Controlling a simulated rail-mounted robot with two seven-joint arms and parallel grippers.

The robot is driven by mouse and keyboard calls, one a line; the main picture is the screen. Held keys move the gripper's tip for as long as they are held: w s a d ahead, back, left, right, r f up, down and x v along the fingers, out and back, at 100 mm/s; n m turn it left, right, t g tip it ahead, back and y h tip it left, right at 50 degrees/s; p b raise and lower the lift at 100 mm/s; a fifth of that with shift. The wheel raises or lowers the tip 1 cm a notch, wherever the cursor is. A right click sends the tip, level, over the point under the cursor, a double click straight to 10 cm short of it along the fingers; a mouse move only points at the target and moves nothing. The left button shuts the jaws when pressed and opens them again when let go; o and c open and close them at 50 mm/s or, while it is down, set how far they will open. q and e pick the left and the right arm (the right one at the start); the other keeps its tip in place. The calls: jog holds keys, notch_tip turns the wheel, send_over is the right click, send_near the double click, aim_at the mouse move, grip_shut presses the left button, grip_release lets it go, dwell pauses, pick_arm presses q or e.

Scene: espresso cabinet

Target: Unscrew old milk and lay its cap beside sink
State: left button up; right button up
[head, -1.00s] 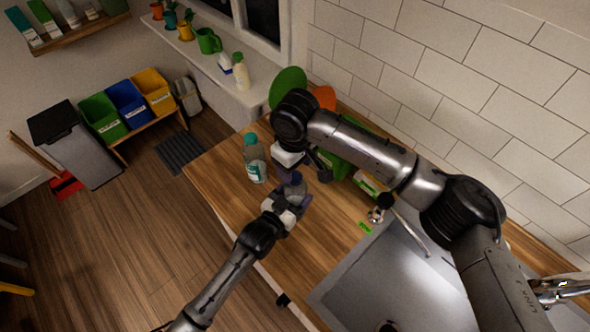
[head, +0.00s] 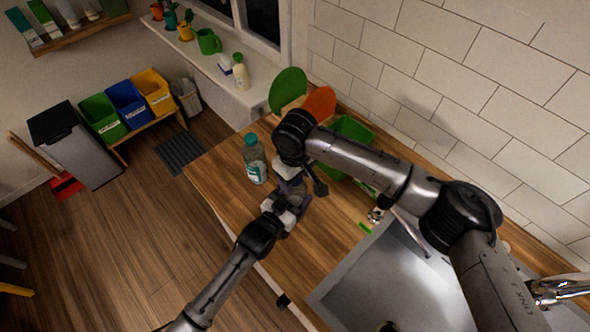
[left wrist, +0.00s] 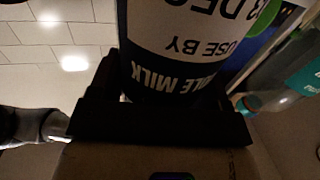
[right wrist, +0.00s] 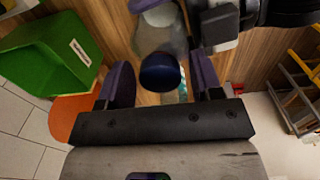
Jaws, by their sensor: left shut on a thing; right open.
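The old milk bottle (left wrist: 190,40) has a white and dark label reading "USE BY" and "MILK". My left gripper (head: 287,213) is shut on it, at the counter's front edge in the head view. The dark blue cap (right wrist: 160,72) faces my right gripper. My right gripper (right wrist: 160,84) is open, with its purple fingers on either side of the cap; I cannot tell whether they touch it. In the head view the two grippers meet closely and largely hide the bottle and cap. The grey sink (head: 345,291) lies to the right of the grippers.
A clear bottle with a teal cap (head: 255,160) stands on the wooden counter left of the grippers. A green bin (right wrist: 50,62) and an orange round thing (head: 319,103) are behind my right arm.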

jog(key=shift+f, duration=0.1)
jog(key=c, duration=0.9)
jog(key=shift+n, duration=0.4)
jog(key=o, duration=1)
jog(key=shift+r, duration=2.3)
pick_arm(q)
jog(key=o, duration=1.8)
